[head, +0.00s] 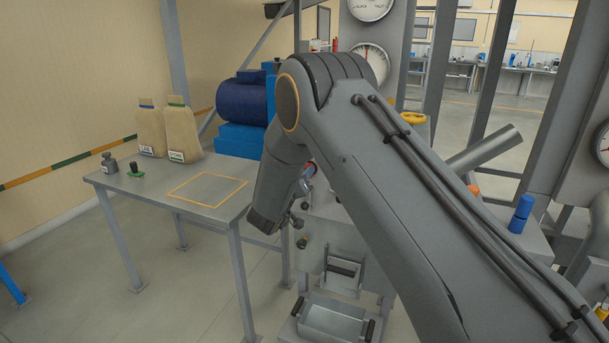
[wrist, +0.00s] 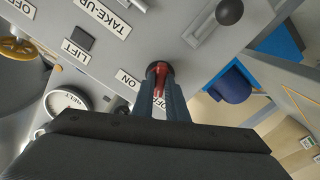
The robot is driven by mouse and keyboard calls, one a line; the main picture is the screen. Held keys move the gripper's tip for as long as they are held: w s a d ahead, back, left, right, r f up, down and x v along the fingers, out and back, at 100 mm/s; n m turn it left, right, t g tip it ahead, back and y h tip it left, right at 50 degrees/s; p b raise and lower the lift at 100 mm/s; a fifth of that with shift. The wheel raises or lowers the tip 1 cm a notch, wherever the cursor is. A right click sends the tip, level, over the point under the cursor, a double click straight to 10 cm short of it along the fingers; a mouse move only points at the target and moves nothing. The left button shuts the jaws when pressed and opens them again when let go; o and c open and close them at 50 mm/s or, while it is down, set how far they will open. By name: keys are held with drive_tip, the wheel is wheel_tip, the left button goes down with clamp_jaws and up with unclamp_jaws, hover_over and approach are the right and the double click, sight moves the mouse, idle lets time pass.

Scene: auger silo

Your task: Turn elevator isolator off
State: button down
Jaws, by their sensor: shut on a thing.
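The elevator isolator's red handle (wrist: 159,78) sits in a dark round mount on the grey panel (wrist: 185,60) in the wrist view. My gripper (wrist: 161,92) is shut on this handle, with one finger on each side. An "ON" label (wrist: 128,78) is just left of the handle.
The panel also carries a "LIFT" label (wrist: 77,53), a "TAKE-UP" label (wrist: 103,16) and a dark ball knob (wrist: 229,12). A yellow handwheel (wrist: 18,48) and a belt gauge (wrist: 66,101) are at left. A table (head: 150,190) with two sacks stands left of my arm.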

drive_tip(key=c, duration=1.8)
unclamp_jaws()
drive_tip(key=shift+o, duration=0.2)
drive_tip(key=b+v, duration=0.1)
drive_tip(key=v, duration=0.6)
drive_tip(key=shift+s+a+b, duration=0.2)
drive_tip(key=shift+s+b, duration=0.15)
drive_tip(key=shift+b, duration=0.05)
drive_tip(key=shift+d, duration=0.1)
